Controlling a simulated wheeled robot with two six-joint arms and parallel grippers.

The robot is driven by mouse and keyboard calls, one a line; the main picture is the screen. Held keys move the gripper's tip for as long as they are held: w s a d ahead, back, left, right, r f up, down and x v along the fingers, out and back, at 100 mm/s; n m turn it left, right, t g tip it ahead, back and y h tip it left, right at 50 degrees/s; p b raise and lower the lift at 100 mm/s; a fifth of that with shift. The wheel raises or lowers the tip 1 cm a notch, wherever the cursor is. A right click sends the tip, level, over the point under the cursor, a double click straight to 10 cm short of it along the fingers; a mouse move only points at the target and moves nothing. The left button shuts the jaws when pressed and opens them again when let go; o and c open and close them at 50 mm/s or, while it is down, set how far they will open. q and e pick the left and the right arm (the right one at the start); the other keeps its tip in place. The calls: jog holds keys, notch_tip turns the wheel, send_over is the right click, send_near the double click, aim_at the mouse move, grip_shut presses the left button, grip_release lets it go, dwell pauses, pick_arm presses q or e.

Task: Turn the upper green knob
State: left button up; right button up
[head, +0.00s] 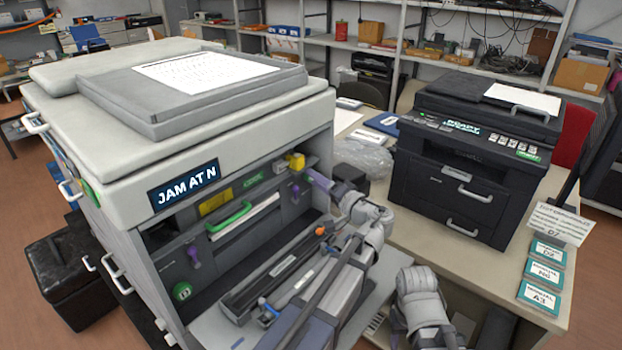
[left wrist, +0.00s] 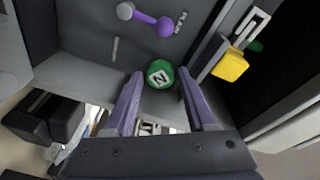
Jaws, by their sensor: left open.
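A round green knob marked N (left wrist: 160,75) sits on the grey inner panel in the left wrist view. My left gripper (head: 314,179) is open at the upper right of the copier's front opening. In the left wrist view its two purple fingers stand on either side of the knob; contact cannot be told. That knob is not visible in the head view, where the gripper covers that spot. Another green knob (head: 182,291) sits low at the left of the opening. The copier's display (head: 183,187) reads JAM AT N.
A yellow block (head: 295,162) is close beside the gripper. A purple lever (left wrist: 150,20) is on the panel near the knob. A green handle (head: 230,219) lies left. A pulled-out unit (head: 290,285) fills the space below. A black printer (head: 470,160) stands on the right table.

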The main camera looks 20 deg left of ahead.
pick_arm(q)
grip_shut()
dwell(0.3)
jog(key=shift+r+m+g+h+p, duration=0.1)
jog(key=shift+m+g+h+p, duration=0.35)
jog(key=shift+m, duration=1.15)
jog(key=shift+r+m+g+y+p, duration=0.15)
jog(key=shift+m+p, duration=0.6)
jog(key=shift+m, duration=0.85)
jog(key=shift+f, duration=0.1)
grip_release()
